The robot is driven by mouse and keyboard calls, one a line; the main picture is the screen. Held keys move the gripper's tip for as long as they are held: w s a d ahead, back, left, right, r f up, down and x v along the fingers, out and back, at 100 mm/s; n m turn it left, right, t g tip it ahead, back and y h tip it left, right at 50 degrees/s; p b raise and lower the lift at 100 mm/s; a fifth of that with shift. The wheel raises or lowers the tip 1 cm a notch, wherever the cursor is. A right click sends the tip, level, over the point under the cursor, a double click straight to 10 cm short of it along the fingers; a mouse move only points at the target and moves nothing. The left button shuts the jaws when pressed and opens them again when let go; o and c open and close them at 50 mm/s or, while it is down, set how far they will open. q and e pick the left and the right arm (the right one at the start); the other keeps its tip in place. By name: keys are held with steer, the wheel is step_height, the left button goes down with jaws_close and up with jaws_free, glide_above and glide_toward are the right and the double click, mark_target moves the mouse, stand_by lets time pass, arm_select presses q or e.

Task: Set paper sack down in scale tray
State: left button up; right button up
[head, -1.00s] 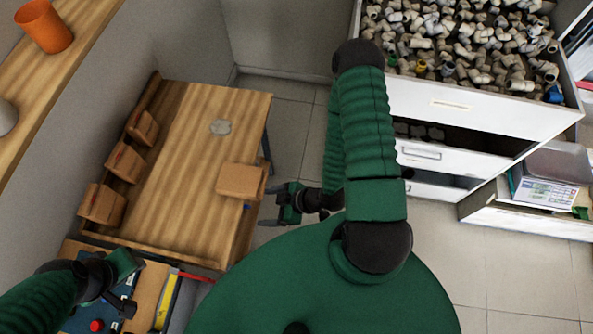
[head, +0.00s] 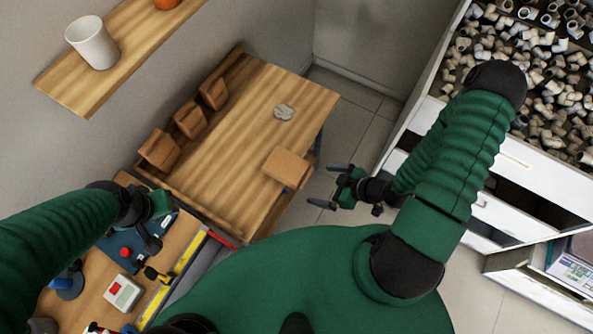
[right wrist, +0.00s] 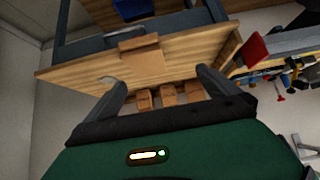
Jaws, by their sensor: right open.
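A brown block-like item (head: 287,167), which may be the paper sack, sits at the right edge of the wooden table. It also shows in the right wrist view (right wrist: 141,55), beyond my fingers. My right gripper (head: 325,186) is open and empty, just right of the item and apart from it. Its two fingers stand apart in the right wrist view (right wrist: 162,85). My left gripper (head: 152,235) is over the workbench at lower left; its fingers are too unclear to judge. The scale (head: 575,268) is cut off at the right edge; its tray is barely visible.
Several brown boxes (head: 158,150) line the wall side of the wooden table (head: 235,125), with a small grey object (head: 283,112) on top. A shelf holds a white cup (head: 92,43). A drawer cabinet (head: 510,155) with pipe fittings stands at right. Tools crowd the workbench (head: 90,300).

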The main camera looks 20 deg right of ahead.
steer(key=b, duration=0.4)
glide_toward(282, 163)
steer(key=x, duration=0.6)
steer(key=shift+s+d+f, duration=0.1)
steer(key=shift+d+f, duration=0.2)
steer(key=shift+f, duration=0.2)
steer(key=shift+w+a+f, duration=0.15)
steer(key=shift+w+f, duration=0.05)
steer(key=shift+f, duration=0.05)
steer(key=p+x, duration=0.1)
steer(key=x, duration=0.3)
steer(key=shift+w+f, duration=0.1)
steer(key=shift+f, duration=0.3)
steer(key=shift+w+f, duration=0.15)
steer(key=shift+f, duration=0.05)
steer(key=c, duration=1.5)
steer(key=shift+a+r, duration=0.1)
steer(key=shift+r, duration=0.05)
steer(key=shift+c, duration=1)
arm_select(q)
steer(key=s+x, duration=0.1)
steer(key=x, duration=0.5)
steer(key=shift+f, duration=0.25)
steer(key=shift+w+f, duration=0.1)
arm_select(e)
steer(key=shift+r, duration=0.1)
